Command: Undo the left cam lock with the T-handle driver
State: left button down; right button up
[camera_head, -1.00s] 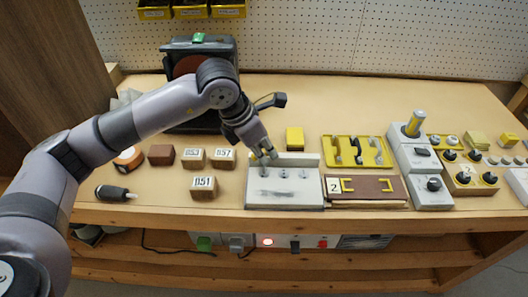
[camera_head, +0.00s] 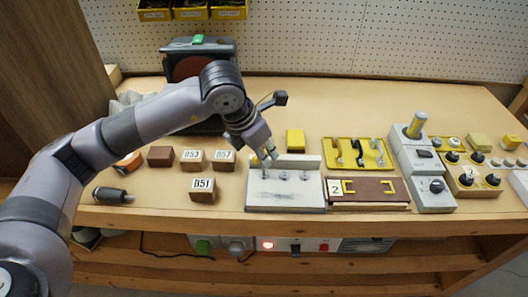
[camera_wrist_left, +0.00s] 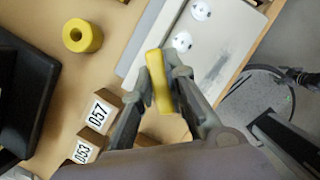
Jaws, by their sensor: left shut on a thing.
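The pale grey lock panel (camera_head: 285,199) lies on the bench, with round cam locks along it. The middle lock (camera_head: 283,175) and the right lock (camera_head: 304,176) show in the head view; in the left wrist view two white locks (camera_wrist_left: 182,41) (camera_wrist_left: 200,10) show. My left gripper (camera_head: 266,160) is over the panel's left end. In the left wrist view it (camera_wrist_left: 160,85) is shut on a yellow bar, the T-handle driver's handle (camera_wrist_left: 158,75). My right gripper is not in view.
Wooden blocks (camera_head: 203,191) marked with numbers stand left of the panel. A yellow rack (camera_head: 372,160) and a brown board (camera_head: 368,190) are to the right. A black-handled tool (camera_head: 112,195) lies at the front left.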

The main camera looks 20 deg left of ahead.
pick_arm(q)
jog(key=shift+f, duration=0.1)
dwell(0.4)
jog(key=shift+f+n+b, duration=0.1)
jog(key=shift+n+b, duration=0.35)
jog(key=shift+n, duration=0.05)
jog(key=shift+n+y, duration=0.4)
jog(key=shift+b, duration=0.35)
jog(key=shift+w+r, duration=0.1)
jog(key=shift+r, duration=0.3)
jog(key=shift+r, duration=0.4)
dwell(0.4)
